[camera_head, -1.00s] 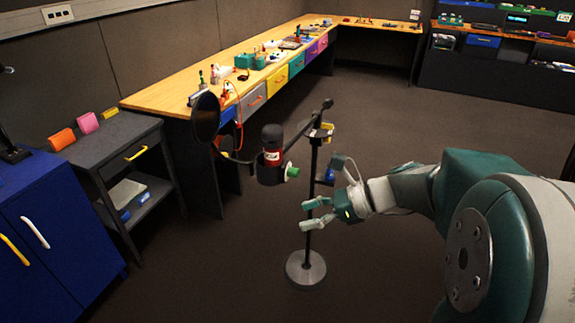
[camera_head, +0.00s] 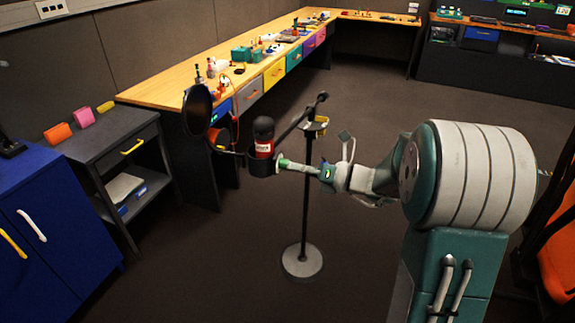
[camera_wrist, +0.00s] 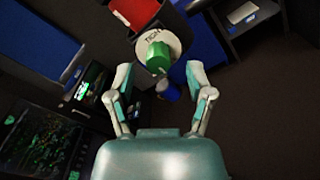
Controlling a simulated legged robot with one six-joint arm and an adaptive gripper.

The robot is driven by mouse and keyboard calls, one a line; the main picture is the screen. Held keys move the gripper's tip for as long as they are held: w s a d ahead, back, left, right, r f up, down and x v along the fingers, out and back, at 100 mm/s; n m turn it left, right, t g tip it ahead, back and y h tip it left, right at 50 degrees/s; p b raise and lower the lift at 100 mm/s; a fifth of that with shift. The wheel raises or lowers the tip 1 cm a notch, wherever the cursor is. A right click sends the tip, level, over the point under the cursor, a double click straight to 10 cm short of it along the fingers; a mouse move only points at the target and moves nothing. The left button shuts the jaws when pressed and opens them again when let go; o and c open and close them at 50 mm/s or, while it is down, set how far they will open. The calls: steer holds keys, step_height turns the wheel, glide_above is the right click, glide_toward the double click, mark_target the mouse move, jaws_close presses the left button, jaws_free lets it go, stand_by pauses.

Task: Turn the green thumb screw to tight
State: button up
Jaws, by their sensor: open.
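The green thumb screw (camera_wrist: 158,56) sits in front of a pale disc (camera_wrist: 172,44) with dark lettering in the wrist view. My gripper (camera_wrist: 159,78) is open, its two fingers spread left and right of the screw and apart from it in that view. In the head view my gripper (camera_head: 285,164) is level with the side of the black and red microphone (camera_head: 263,140), and its fingertips hide most of the screw. The microphone hangs on a black stand (camera_head: 306,205) with a round grey base.
A round black pop filter (camera_head: 197,110) is left of the microphone. A long wooden workbench (camera_head: 180,90) with coloured drawers runs behind. A dark side table (camera_head: 100,140) and a blue cabinet (camera_head: 45,220) are at left. The floor around the stand's base is clear.

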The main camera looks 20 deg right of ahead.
steer(key=shift+x, duration=0.95)
steer(key=shift+w+a, duration=0.1)
steer(key=shift+a, duration=0.1)
steer(key=shift+c, duration=0.4)
jaws_close()
